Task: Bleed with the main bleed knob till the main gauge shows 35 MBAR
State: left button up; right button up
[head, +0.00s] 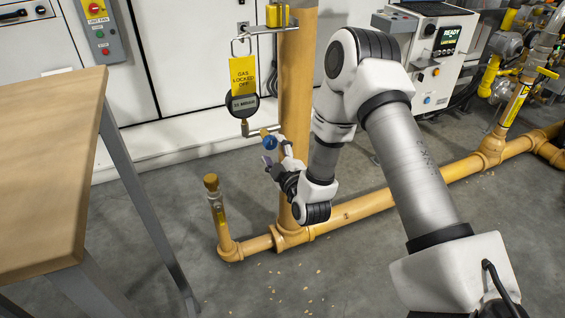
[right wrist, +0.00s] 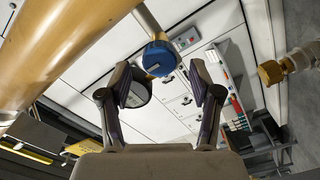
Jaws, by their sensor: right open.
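The main bleed knob is a blue knob (head: 269,143) beside the vertical yellow pipe, below the gauge. In the right wrist view the blue knob (right wrist: 159,58) shows between and just beyond the fingertips. My right gripper (head: 276,157) is at the knob, with its fingers (right wrist: 160,78) spread and nothing held; contact cannot be told. The main gauge (head: 243,105) is round and dark, with a display ending in MBAR; its digits are too small to read surely. It shows partly behind a finger in the wrist view (right wrist: 138,95). My left gripper is out of view.
A yellow "gas locked off" tag (head: 243,75) hangs above the gauge. The vertical pipe (head: 297,80) stands close to my gripper. A short capped pipe (head: 217,215) rises from the floor pipe. A wooden-topped table (head: 50,170) stands at left. A control cabinet (head: 428,60) stands behind.

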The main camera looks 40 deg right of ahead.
jog(key=v, duration=0.8)
jog(key=shift+s, duration=0.3)
